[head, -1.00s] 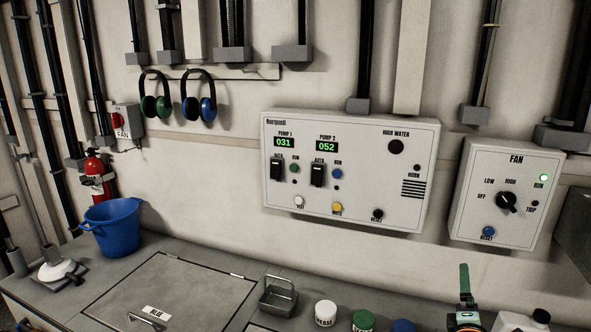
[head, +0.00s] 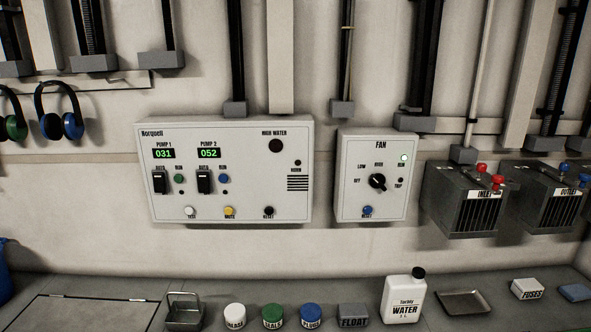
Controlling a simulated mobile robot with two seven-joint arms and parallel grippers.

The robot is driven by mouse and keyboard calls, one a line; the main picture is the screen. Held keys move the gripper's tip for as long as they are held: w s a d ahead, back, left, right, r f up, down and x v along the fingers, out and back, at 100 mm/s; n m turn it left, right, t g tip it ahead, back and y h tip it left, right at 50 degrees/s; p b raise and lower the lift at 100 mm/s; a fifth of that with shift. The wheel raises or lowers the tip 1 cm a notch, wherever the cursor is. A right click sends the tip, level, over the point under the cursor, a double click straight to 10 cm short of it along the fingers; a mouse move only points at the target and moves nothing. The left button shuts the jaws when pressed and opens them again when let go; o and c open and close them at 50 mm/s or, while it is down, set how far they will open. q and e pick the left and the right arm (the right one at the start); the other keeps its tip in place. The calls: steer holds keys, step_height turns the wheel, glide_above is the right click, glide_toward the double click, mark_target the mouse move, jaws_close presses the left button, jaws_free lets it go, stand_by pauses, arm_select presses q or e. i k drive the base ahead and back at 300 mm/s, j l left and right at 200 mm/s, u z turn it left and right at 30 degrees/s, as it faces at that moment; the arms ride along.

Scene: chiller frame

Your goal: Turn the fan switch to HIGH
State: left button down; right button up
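The fan box (head: 372,205) is a pale grey panel on the wall, right of the middle in the head view. Its black rotary fan switch (head: 377,181) sits in the centre, with OFF to its left, LOW at upper left and HIGH above. The knob lies slanted from upper left to lower right; I cannot tell for sure which label it points to. Neither of my grippers is in view.
The pump panel (head: 240,195) hangs left of the fan box. Grey INLET (head: 465,205) and OUTLET (head: 548,200) units project at the right. Below, the bench holds a wire basket (head: 185,315), several jars, a FLOAT box (head: 353,316) and a WATER jug (head: 403,299).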

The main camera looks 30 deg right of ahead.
mark_target(377, 180)
steer(key=z, duration=1.4)
